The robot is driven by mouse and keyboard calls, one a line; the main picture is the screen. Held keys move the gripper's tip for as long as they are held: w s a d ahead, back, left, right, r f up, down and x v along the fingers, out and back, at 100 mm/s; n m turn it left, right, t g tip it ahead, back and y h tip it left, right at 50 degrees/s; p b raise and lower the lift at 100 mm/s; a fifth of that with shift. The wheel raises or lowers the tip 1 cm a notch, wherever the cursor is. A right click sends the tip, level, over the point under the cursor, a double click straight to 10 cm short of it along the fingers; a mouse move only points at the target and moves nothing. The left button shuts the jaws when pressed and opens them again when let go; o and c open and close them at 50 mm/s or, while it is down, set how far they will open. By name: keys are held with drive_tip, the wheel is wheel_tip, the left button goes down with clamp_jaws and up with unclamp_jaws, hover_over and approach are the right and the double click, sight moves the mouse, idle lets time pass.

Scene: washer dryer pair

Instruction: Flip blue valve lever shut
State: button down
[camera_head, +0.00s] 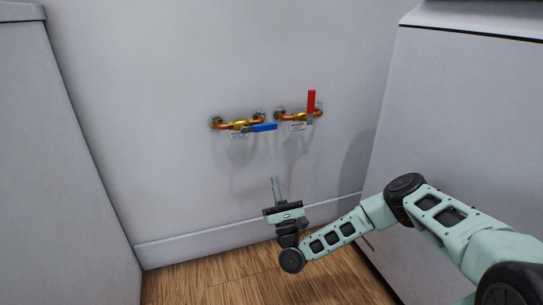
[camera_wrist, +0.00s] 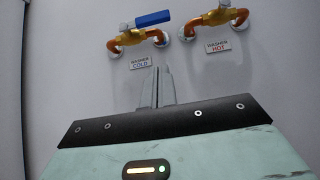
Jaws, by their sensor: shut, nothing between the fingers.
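The blue valve lever (camera_head: 265,127) lies about level along its brass and copper pipe, pointing right, above the "WASHER COLD" label (camera_wrist: 141,63). In the wrist view the blue lever (camera_wrist: 152,19) also lies nearly level, at the top of the picture. My gripper (camera_head: 276,180) is below the valves in front of the wall, fingers pointing up. Its fingers (camera_wrist: 155,88) are together and empty, apart from the lever. The exact distance to the wall is hard to tell.
A red lever (camera_head: 311,102) stands upright on the hot valve just right of the blue one. White appliances stand at the left (camera_head: 65,170) and right (camera_head: 440,130). The wall between them is clear below the pipes, down to the baseboard (camera_head: 190,242) and wood floor.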

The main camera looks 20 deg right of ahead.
sight(259, 128)
drive_tip(key=s+r+b+x, duration=0.2)
drive_tip(key=b+x, duration=0.2)
drive_tip(key=x, duration=0.8)
drive_tip(key=shift+w+r+b, duration=0.15)
drive_tip(key=shift+r+b, duration=0.05)
drive_tip(key=shift+b, duration=0.1)
drive_tip(key=shift+d+r+y, duration=0.1)
drive_tip(key=shift+y, duration=0.2)
